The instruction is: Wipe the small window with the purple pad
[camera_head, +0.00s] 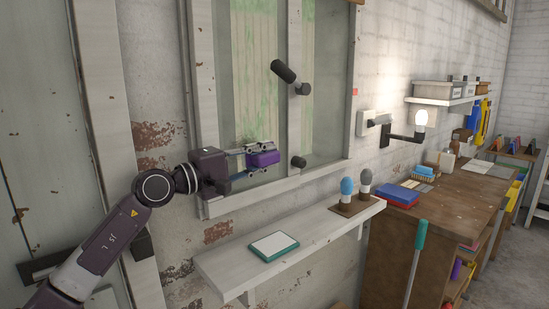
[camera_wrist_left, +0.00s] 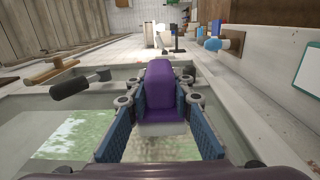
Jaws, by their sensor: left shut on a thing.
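The purple pad (camera_head: 264,159) is held between the fingers of my left gripper (camera_head: 250,161), at the lower part of the small window. In the left wrist view the pad (camera_wrist_left: 161,92) sits upright between the two blue-lined fingers (camera_wrist_left: 161,108). The small window (camera_head: 322,90) has a pale frame, a middle bar and green smears on its left pane (camera_head: 255,75). Green patches also show through or on the glass in the left wrist view (camera_wrist_left: 75,138). I cannot tell whether the pad touches the glass. My right gripper is not in view.
Dark handles (camera_head: 284,71) stick out from the window's middle bar. A white shelf (camera_head: 225,264) below holds a teal-edged white pad (camera_head: 274,246) and two knobbed tools (camera_head: 347,188). A lit wall lamp (camera_head: 420,118) and wooden bench (camera_head: 450,205) stand to the right.

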